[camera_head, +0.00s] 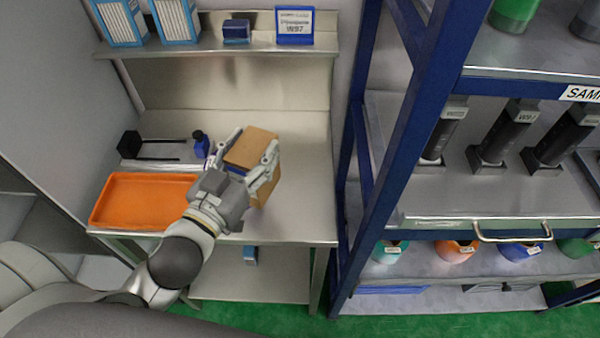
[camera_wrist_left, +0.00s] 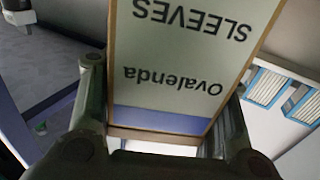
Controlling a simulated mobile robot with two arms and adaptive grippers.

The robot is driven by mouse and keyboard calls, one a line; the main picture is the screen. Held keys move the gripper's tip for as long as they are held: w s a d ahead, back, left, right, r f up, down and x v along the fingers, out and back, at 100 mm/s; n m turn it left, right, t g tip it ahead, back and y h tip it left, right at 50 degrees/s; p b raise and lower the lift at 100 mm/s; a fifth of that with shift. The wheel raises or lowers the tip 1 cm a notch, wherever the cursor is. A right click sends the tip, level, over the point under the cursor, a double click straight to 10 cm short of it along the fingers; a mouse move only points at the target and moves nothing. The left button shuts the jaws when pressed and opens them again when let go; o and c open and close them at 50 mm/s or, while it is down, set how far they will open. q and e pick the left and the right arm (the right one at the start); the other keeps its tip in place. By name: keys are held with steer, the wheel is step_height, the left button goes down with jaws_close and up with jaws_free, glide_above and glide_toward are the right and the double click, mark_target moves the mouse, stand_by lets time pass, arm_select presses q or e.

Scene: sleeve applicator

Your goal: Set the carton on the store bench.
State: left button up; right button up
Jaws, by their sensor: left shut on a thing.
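My left gripper (camera_head: 244,168) is shut on a brown carton (camera_head: 252,148), with one finger on each side. It holds the carton over the right part of the steel store bench (camera_head: 290,205). In the left wrist view the carton (camera_wrist_left: 190,60) shows a pale face with upside-down "SLEEVES" and "Ovalenda" print and a blue band, between the two fingers. The carton looks tilted. The gripper hides its lower side, so I cannot tell whether it touches the bench. My right gripper is not in view.
An orange tray (camera_head: 140,200) lies on the bench's left part. A black stand (camera_head: 130,145) and a small blue bottle (camera_head: 200,143) are behind it. A blue rack (camera_head: 400,120) stands right. The bench's right front is clear.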

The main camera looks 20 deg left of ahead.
arm_select(q)
steer(key=w+d+f+b, duration=0.1)
steer(key=w+b, duration=0.1)
steer(key=w+d+f+b, duration=0.1)
steer(key=b, duration=0.1)
steer(key=shift+w+d+f, duration=0.15)
steer(key=shift+w+d, duration=0.15)
steer(key=shift+w, duration=0.1)
steer(key=w+d+f, duration=0.3)
steer(key=w+f, duration=0.2)
steer(key=f, duration=0.4)
steer(key=shift+w+d+f+p, duration=0.25)
steer(key=shift+w+p, duration=0.15)
steer(key=shift+p, duration=0.05)
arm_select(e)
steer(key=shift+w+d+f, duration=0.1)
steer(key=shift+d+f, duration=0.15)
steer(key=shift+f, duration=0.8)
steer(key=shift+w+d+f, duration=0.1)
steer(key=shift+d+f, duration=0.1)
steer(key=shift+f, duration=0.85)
arm_select(q)
steer(key=shift+f, duration=0.2)
steer(key=o, duration=1.3)
steer(key=shift+c, duration=0.2)
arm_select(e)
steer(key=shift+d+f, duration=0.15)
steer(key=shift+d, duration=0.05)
